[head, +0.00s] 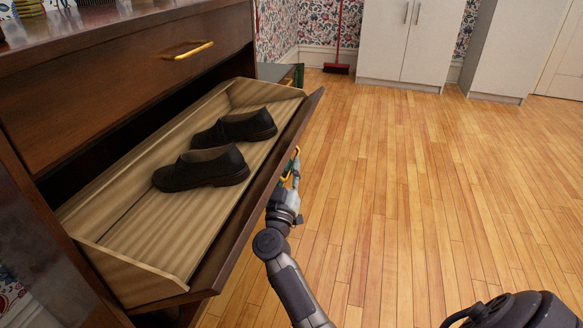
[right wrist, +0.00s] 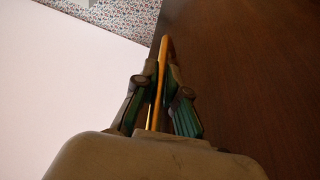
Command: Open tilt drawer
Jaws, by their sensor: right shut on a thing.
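The tilt drawer (head: 262,188) of the dark wooden cabinet is tipped outward, its pale wood inside showing. Two dark shoes, one nearer (head: 203,168) and one farther (head: 235,128), lie in it. My right gripper (head: 293,170) is at the outer face of the drawer front, shut on the brass handle (head: 297,152). In the right wrist view the handle (right wrist: 161,75) runs between the two fingers of the gripper (right wrist: 161,95), beside the dark drawer front (right wrist: 240,80). The left gripper is in neither view.
A closed upper drawer (head: 125,90) with a brass handle (head: 187,50) is above the tilt drawer. A red broom (head: 337,66) leans at the back wall near white cabinets (head: 402,42). The wooden floor (head: 420,180) to the right is clear.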

